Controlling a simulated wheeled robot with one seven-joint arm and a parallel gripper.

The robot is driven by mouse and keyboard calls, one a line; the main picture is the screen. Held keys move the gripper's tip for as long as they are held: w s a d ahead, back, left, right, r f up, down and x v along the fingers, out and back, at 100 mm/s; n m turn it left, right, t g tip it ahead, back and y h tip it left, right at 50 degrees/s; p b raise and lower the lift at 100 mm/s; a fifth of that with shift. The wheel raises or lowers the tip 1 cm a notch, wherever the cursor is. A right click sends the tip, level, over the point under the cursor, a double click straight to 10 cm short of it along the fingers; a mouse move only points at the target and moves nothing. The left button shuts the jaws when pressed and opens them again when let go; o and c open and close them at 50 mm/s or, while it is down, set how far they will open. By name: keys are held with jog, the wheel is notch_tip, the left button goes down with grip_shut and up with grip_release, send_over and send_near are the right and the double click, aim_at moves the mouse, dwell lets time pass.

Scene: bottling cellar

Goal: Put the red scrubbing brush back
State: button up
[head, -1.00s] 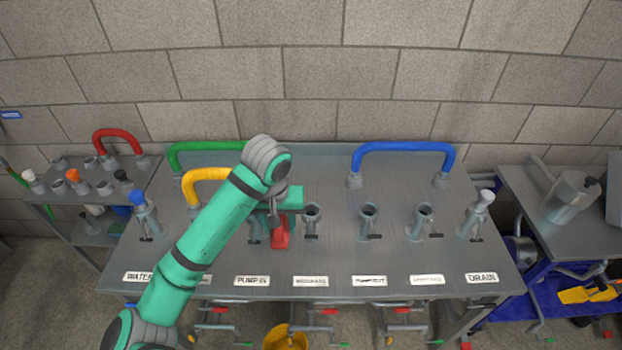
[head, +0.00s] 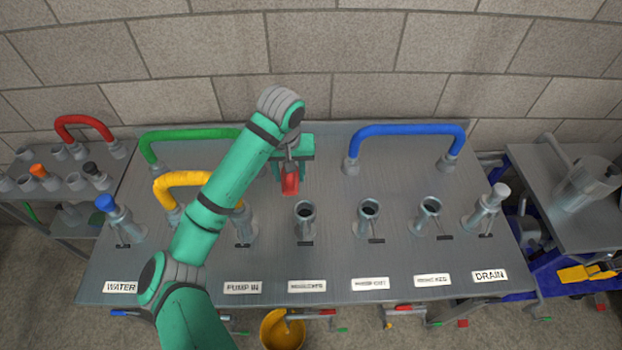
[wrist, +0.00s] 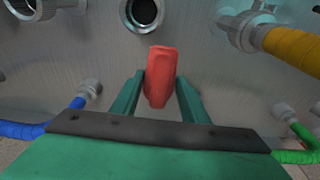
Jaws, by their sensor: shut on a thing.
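The red scrubbing brush (head: 290,182) is in my gripper (head: 292,162), above the metal bench panel (head: 335,225), behind the third port from the left. In the wrist view the brush (wrist: 160,72) shows as a red, rounded block between the two green fingers (wrist: 160,92), which are shut on it. Its bristles are not visible. I cannot tell whether it touches the panel or hangs just above it.
A yellow hose (head: 180,184), a green hose (head: 185,134) and a blue hose (head: 408,131) arch over the bench. Several upright ports with small levers line its front. A yellow bucket (head: 283,330) stands below. Side tables flank the bench.

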jog(key=w+d+f, duration=0.2)
jog(key=d, duration=0.1)
send_over(314, 193)
jog(key=shift+w+f, duration=0.1)
jog(key=shift+f, duration=4.1)
jog(key=shift+f, duration=0.15)
jog(key=o, duration=1)
jog(key=r, duration=0.4)
jog(key=s+r, duration=0.1)
jog(key=r, duration=0.7)
jog(key=shift+s+r, duration=0.1)
jog(key=shift+s, duration=0.3)
